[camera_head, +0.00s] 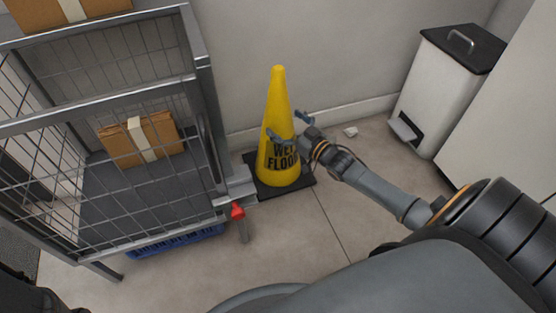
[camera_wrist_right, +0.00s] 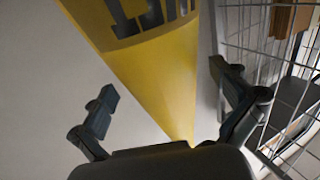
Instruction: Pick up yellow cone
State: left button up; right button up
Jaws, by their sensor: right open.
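The yellow cone (camera_head: 278,103) stands upright on its black square base (camera_head: 298,189), near the wall, with dark "WET FLOOR" lettering. My right gripper (camera_head: 290,125) is open at the cone's upper-middle part, with its fingers spread to either side of it in the head view. In the right wrist view the cone (camera_wrist_right: 160,68) runs between the two open fingers of the right gripper (camera_wrist_right: 168,98), its narrow end toward the palm. I see a gap by the left finger; contact cannot be told. My left gripper is not in view.
A grey wire cage cart (camera_head: 205,130) holding a cardboard box (camera_head: 118,147) stands close left of the cone. It also shows in the right wrist view (camera_wrist_right: 262,40). A white pedal bin (camera_head: 435,95) stands at the right. Floor in front of the cone is clear.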

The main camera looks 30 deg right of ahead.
jog(key=shift+w+a+b, duration=0.2)
jog(key=shift+w+b, duration=0.4)
jog(key=shift+w, duration=0.75)
jog(key=c, duration=1.4)
jog(key=shift+r, duration=0.2)
jog(key=c, duration=0.3)
jog(key=shift+r, duration=0.15)
